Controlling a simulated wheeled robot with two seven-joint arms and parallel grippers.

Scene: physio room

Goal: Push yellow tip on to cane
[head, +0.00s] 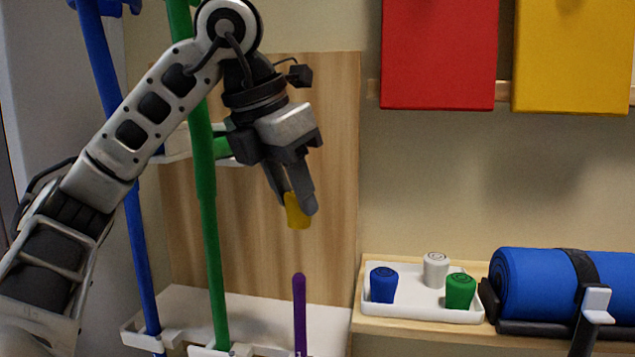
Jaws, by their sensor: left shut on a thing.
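My left gripper (293,202) is shut on the yellow tip (296,213), which shows between and below its fingers. It points down in the middle of the head view. A purple cane (299,310) stands upright below, its bare rounded end up. The yellow tip is above that end, with a clear gap between them. A green cane (208,200) and a blue cane (122,170) stand to the left, partly behind my left arm. My right gripper is not in view.
A white tray (425,312) with blue, white and green tips sits on a wooden shelf at right. A rolled blue mat (535,285) with a black strap lies beside it. The canes stand in a white rack (265,318) before a wooden panel (335,150). Red and yellow panels hang above.

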